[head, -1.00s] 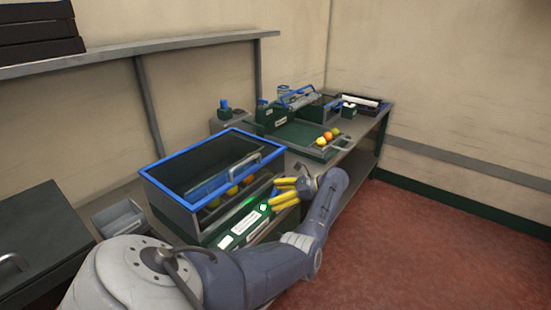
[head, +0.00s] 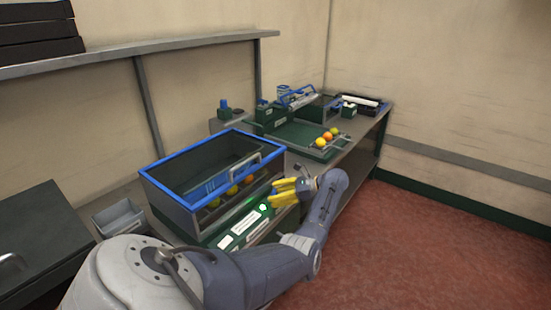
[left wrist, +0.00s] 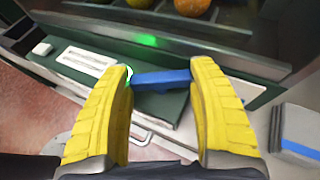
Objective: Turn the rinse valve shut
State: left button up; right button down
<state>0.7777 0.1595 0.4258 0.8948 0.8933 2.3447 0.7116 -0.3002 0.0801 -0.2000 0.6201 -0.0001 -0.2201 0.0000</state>
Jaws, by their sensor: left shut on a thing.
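The blue valve handle (left wrist: 162,78) is a short bar at the front of a dark green panel (left wrist: 165,103) in the left wrist view. It lies crosswise between the yellow fingertips of my left gripper (left wrist: 165,70), which is shut on it. In the head view, my left gripper (head: 273,194) is at the right end of the green front panel (head: 243,230), below the blue-rimmed wash bin. My right gripper is not in view.
The blue-rimmed bin (head: 170,203) holds several fruits (head: 232,190) low at its front. A green tray (head: 293,138) with fruits (head: 325,138) stands farther back on the bench. A small grey bin (head: 118,217) is at left. The red floor at right is clear.

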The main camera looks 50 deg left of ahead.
pick_arm(q)
jog(key=shift+s+f+y, duration=0.1)
jog(key=shift+y, duration=0.2)
jog(key=shift+s+m+t+y, duration=0.1)
jog(key=shift+m+t+y, duration=0.5)
jog(key=shift+m+t, duration=0.75)
jog(key=shift+s+m+t+y, duration=0.1)
jog(key=shift+m+t+y, duration=0.5)
jog(key=shift+m+t, duration=0.7)
jog(key=shift+t, duration=0.25)
jog(key=o, duration=1.2)
jog(key=shift+d, duration=0.1)
jog(key=v, duration=1.2)
